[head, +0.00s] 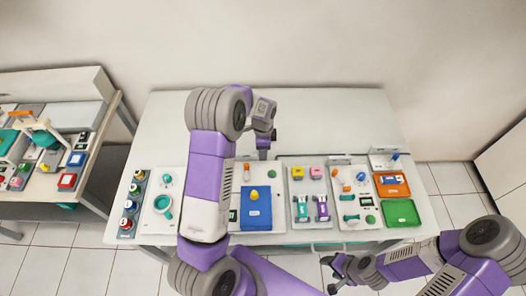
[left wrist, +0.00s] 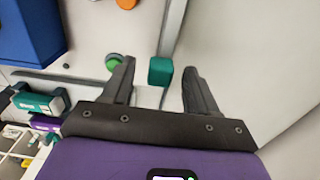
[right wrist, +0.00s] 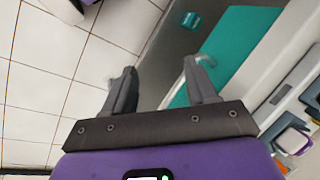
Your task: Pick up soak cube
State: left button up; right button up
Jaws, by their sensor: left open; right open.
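A small teal cube (left wrist: 160,71), which I take to be the soak cube, lies on the pale surface in the left wrist view, near a grey raised edge. My left gripper (left wrist: 155,85) is open, with the cube in the gap ahead of its two fingers and not gripped. In the head view my left gripper (head: 264,150) points down over the table behind the blue tray, and I cannot make out the cube there. My right gripper (head: 338,276) is open and empty, low in front of the table's front edge. Its fingers also show in the right wrist view (right wrist: 168,85).
A blue tray (head: 257,216) stands left of centre. A grey tray (head: 284,168) holds a yellow block (head: 297,173), a pink block (head: 316,173) and clamp-like items. Orange (head: 392,191) and green (head: 401,213) trays stand right. The table's back strip (head: 330,115) is clear.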

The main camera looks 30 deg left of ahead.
pick_arm(q)
jog(key=shift+c, duration=0.4)
grip_shut()
jog(key=shift+r, duration=0.15)
